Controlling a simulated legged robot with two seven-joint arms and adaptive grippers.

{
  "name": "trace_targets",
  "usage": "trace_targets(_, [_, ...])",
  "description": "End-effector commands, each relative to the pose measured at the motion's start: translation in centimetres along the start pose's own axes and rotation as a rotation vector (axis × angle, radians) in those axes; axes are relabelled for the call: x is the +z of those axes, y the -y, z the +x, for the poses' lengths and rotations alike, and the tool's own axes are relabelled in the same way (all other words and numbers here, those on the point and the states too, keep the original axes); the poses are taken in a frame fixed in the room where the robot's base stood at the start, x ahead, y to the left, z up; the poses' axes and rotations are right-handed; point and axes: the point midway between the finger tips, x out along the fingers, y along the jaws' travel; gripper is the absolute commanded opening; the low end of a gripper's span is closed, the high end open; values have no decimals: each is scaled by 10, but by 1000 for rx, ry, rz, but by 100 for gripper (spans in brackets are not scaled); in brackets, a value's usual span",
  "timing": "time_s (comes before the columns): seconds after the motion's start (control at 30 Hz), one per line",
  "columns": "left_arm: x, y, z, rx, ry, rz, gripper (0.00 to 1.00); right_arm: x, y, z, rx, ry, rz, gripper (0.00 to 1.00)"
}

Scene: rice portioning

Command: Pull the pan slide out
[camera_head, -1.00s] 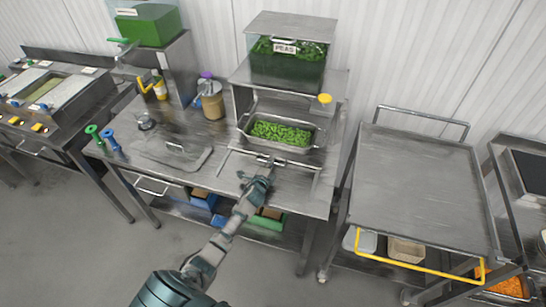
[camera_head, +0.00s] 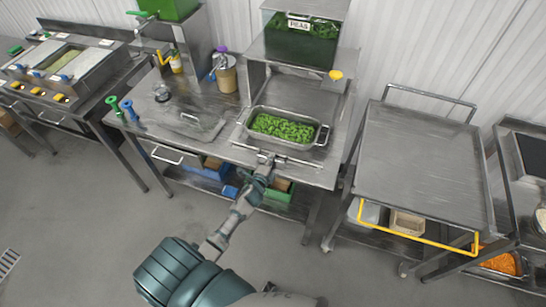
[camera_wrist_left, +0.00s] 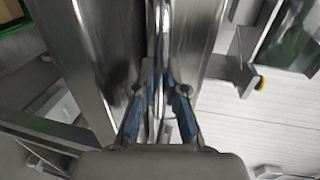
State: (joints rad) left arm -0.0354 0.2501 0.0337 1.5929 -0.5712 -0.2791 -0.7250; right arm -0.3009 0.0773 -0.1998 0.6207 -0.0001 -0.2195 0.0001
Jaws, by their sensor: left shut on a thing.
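The pan slide (camera_head: 298,161) is a flat metal slide with a bar handle along its front, near the table's front edge. A metal pan (camera_head: 322,139) of green peas (camera_head: 282,127) sits on it, in front of the peas dispenser (camera_head: 300,42). My left gripper (camera_head: 266,160) is shut on the slide's handle bar. In the left wrist view, the blue-padded fingers (camera_wrist_left: 160,97) close around the shiny handle bar (camera_wrist_left: 160,45). My right gripper is not in view.
A metal lid (camera_head: 192,124) lies on the table left of the slide. A container with a pump (camera_head: 226,76) stands behind it. A cart (camera_head: 418,150) with an empty top stands to the right. Green and blue bins (camera_head: 277,205) sit under the table.

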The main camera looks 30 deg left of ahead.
Motion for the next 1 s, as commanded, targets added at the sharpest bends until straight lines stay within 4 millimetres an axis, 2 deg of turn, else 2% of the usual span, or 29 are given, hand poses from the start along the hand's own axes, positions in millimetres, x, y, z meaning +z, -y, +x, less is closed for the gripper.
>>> trace_targets(0.03, [6, -2, 0, 6, 12, 4, 0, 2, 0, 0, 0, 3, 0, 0])
trace_targets(0.17, [6, -2, 1, 7, 12, 4, 0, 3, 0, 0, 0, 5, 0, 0])
trace_targets(0.2, [6, -2, 1, 7, 12, 4, 16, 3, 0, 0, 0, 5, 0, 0])
trace_targets(0.23, [6, -2, 1, 7, 12, 4, 22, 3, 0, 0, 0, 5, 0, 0])
trace_targets(0.57, [0, -1, -4, 3, 5, 3, 22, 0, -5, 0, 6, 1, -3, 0])
trace_targets(0.67, [0, -1, -15, 3, 4, 4, 22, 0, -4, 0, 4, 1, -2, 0])
trace_targets(1.0, [2, -2, -88, 5, 7, 3, 22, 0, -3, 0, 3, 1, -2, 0])
